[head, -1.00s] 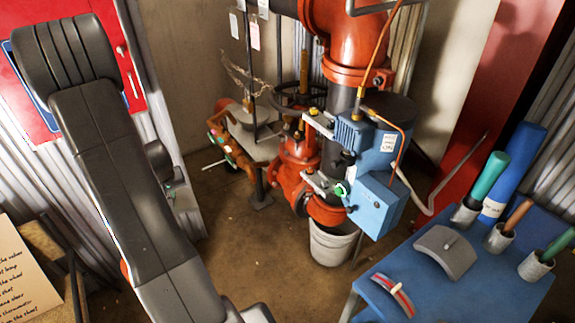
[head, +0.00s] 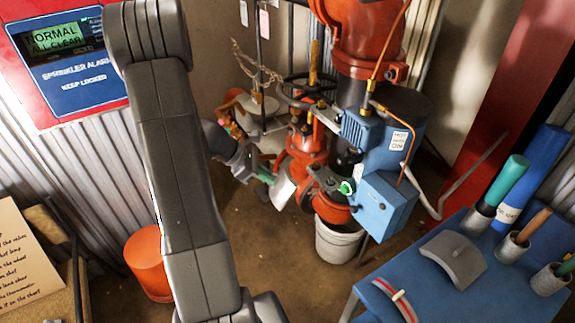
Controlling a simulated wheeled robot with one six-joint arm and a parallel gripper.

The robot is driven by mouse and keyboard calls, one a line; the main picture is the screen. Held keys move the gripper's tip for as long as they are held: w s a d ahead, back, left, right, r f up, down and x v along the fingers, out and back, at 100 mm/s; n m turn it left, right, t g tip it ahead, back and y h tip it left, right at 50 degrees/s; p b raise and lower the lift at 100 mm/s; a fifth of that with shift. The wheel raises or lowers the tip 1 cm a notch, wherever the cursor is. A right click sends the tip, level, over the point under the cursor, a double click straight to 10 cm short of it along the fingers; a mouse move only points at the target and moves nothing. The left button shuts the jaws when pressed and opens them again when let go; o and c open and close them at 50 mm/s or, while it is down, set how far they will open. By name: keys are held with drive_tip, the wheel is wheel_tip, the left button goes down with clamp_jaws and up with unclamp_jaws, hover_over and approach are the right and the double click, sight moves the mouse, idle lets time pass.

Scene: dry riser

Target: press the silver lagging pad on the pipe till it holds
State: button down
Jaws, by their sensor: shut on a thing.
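My gripper (head: 263,174) is at the middle of the head view, at the end of my arm, left of the red-orange pipework. It is shut on a small silver pad (head: 284,188), seen nearly edge on. The pad is right beside the lower red-orange pipe (head: 304,172). I cannot tell whether it touches the pipe. Green shows at the fingers, and the grip itself is too small to see clearly. The pad's far face is hidden.
A blue box (head: 383,203) and a white bucket (head: 338,243) are right of the pad. A handwheel (head: 305,90) is above. A blue table (head: 498,290) at right bears a grey curved pad (head: 453,260) and several rolls. An orange bucket (head: 148,262) stands at lower left.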

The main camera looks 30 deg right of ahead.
sight(286, 169)
drive_tip(key=d+r+n+t+h, duration=0.1)
drive_tip(key=s+d+r+n+h, duration=0.1)
drive_tip(key=d, duration=0.1)
drive_tip(key=s+d+r+n+t+h, duration=0.1)
drive_tip(key=h, duration=0.1)
drive_tip(key=shift+s+d+n+t, duration=0.1)
drive_tip(key=shift+d+n+t, duration=0.2)
drive_tip(key=shift+s+d+r+n+t+h+b, duration=0.1)
drive_tip(key=shift+d+r+n+t+h+b, duration=0.2)
drive_tip(key=shift+d+r+n+t+h, duration=0.35)
drive_tip(key=shift+a, duration=0.15)
drive_tip(key=shift+b, duration=0.4)
drive_tip(key=w+d+b, duration=0.1)
drive_tip(key=d+b, duration=0.3)
drive_tip(key=d, duration=0.7)
drive_tip(key=shift+b, duration=0.65)
idle(0.3)
drive_tip(key=shift+d+r, duration=0.1)
drive_tip(key=shift+d, duration=0.4)
idle(1.8)
